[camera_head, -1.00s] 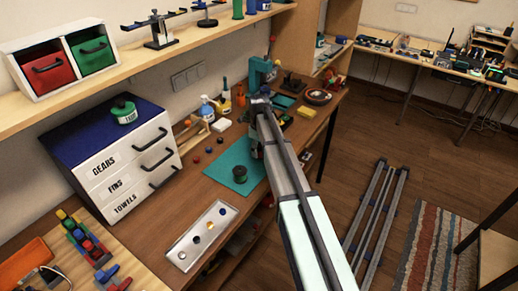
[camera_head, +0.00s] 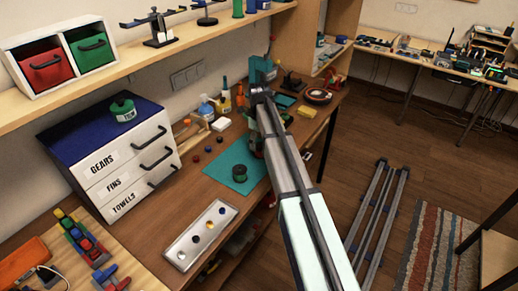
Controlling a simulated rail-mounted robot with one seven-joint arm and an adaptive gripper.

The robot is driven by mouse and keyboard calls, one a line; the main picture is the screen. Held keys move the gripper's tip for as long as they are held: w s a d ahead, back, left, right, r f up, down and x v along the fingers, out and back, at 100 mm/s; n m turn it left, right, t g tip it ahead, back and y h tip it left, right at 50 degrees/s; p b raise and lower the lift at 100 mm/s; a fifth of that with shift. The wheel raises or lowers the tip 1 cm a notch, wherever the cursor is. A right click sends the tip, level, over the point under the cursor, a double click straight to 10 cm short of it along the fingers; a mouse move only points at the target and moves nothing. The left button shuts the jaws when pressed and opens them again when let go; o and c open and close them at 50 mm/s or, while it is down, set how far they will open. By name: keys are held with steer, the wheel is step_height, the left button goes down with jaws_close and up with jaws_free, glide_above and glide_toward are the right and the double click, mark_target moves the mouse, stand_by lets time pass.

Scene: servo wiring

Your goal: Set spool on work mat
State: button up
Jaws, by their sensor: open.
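A dark green spool (camera_head: 239,173) stands upright on the teal work mat (camera_head: 226,166) on the wooden bench. My arm reaches in from the lower right and bends down beside the mat's right edge. My gripper (camera_head: 257,151) is small and partly hidden by my own arm; it is open, just right of and behind the spool, apart from it.
A shelf with red and green bins (camera_head: 48,67) overhangs the left side.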

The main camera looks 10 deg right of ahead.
mark_target(259, 146)
step_height(259, 146, up, 8)
steer(key=b, duration=0.1)
steer(key=shift+b, duration=0.4)
